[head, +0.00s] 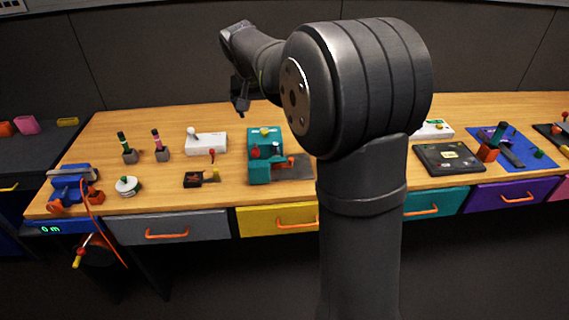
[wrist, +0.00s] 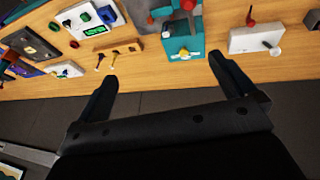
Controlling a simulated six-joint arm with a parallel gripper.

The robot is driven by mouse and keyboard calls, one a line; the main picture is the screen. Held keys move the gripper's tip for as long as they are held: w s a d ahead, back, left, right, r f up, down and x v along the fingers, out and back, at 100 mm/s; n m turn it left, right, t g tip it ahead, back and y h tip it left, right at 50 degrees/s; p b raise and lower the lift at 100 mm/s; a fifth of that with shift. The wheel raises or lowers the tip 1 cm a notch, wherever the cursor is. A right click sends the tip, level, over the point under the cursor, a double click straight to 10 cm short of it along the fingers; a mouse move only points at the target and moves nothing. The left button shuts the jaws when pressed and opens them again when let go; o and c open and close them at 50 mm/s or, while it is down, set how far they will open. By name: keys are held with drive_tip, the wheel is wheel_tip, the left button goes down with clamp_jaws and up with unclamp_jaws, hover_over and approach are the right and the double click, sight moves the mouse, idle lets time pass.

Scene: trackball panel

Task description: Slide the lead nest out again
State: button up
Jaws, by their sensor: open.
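A teal bench fixture (head: 258,165) stands on the wooden bench left of my arm, with a red knob and a grey plate (head: 293,172) at its right. In the wrist view the teal fixture (wrist: 184,46) is at the top, beyond my fingertips, with a yellow part on its near face. I cannot single out the lead nest; it may be hidden in or beside this fixture. My gripper (head: 240,102) hangs in the air behind and left of the fixture, apart from it. In the wrist view my gripper (wrist: 164,67) is open, with nothing between the fingers.
A white box with a lever (head: 206,144) stands left of the fixture; a small black block (head: 193,180) lies in front of it. A blue vise (head: 72,185) is at the far left. A black tray (head: 449,158) lies right of my arm.

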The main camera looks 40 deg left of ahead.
idle(0.3)
drive_tip(key=shift+w, duration=0.1)
drive_tip(key=c, duration=0.4)
drive_tip(key=w+f, duration=0.2)
drive_tip(key=w+d+f+t+y, duration=0.1)
drive_tip(key=w+f, duration=0.1)
drive_tip(key=w, duration=0.1)
drive_tip(key=w+d+f+t, duration=0.1)
drive_tip(key=w+f, duration=0.1)
drive_tip(key=w, duration=0.1)
drive_tip(key=shift+w+d+f, duration=0.15)
drive_tip(key=shift+w+f, duration=0.1)
drive_tip(key=c, duration=0.9)
drive_tip(key=w+d+f+n+t+y, duration=0.1)
drive_tip(key=w+d+f+n+y, duration=0.15)
drive_tip(key=w+d+f, duration=0.45)
drive_tip(key=n+g+y, duration=0.2)
drive_tip(key=y, duration=0.6)
approach(293, 160)
drive_tip(key=shift+n, duration=0.25)
drive_tip(key=x, duration=0.8)
drive_tip(key=shift+a, duration=0.2)
clamp_jaws()
